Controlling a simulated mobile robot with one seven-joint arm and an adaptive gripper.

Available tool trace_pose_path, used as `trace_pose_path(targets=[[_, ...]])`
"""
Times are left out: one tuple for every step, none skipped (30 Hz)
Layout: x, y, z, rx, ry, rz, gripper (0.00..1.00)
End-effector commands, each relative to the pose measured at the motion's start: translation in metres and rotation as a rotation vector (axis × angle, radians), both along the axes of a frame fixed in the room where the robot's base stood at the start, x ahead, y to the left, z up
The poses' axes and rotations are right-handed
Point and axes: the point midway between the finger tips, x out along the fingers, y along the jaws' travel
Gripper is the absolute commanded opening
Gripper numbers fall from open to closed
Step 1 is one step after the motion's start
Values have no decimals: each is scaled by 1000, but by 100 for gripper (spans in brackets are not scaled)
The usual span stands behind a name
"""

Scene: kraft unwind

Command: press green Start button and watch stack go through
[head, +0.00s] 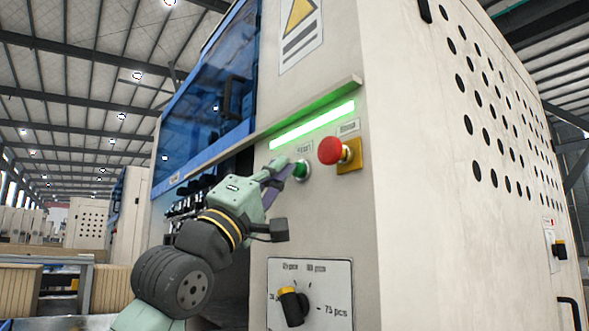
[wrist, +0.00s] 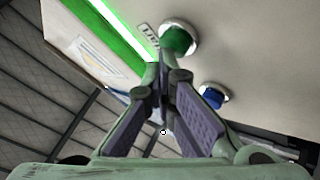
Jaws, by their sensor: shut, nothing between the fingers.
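The green Start button (head: 300,169) sits in a pale ring on the machine's cream front panel, under a small label. It also shows in the wrist view (wrist: 178,41), just beyond my fingertips. My gripper (head: 283,166) is shut and empty, its tips right beside the button on its left in the head view. In the wrist view the closed tips (wrist: 161,72) point toward the button's lower edge. I cannot tell whether they touch it. The stack is not clearly in view.
A red mushroom button (head: 330,151) on a yellow plate is close on the right. A green light strip (head: 315,125) glows above. A blue button (wrist: 213,97) shows in the wrist view. A rotary knob (head: 292,306) is below. Blue-tinted guarding (head: 208,88) is at left.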

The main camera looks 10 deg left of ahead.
Motion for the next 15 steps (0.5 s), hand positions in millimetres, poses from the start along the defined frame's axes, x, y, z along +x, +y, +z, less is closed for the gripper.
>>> trace_pose_path(targets=[[-2, 1, -1, 1, 1, 0, 0], [-4, 3, -1, 1, 0, 2, 0], [-6, 4, -1, 1, 1, 2, 0], [-7, 5, -1, 1, 1, 2, 0], [-8, 6, -1, 1, 1, 1, 0], [-10, 7, -1, 1, 1, 1, 0], [-11, 8, -1, 1, 1, 1, 0], [-11, 8, -1, 1, 1, 1, 0], [-12, 9, -1, 1, 1, 1, 0], [-12, 9, -1, 1, 1, 1, 0], [-12, 9, -1, 1, 1, 1, 0], [-12, 9, -1, 1, 1, 1, 0], [-12, 9, -1, 1, 1, 1, 0], [-12, 9, -1, 1, 1, 1, 0], [-12, 9, -1, 1, 1, 1, 0]])
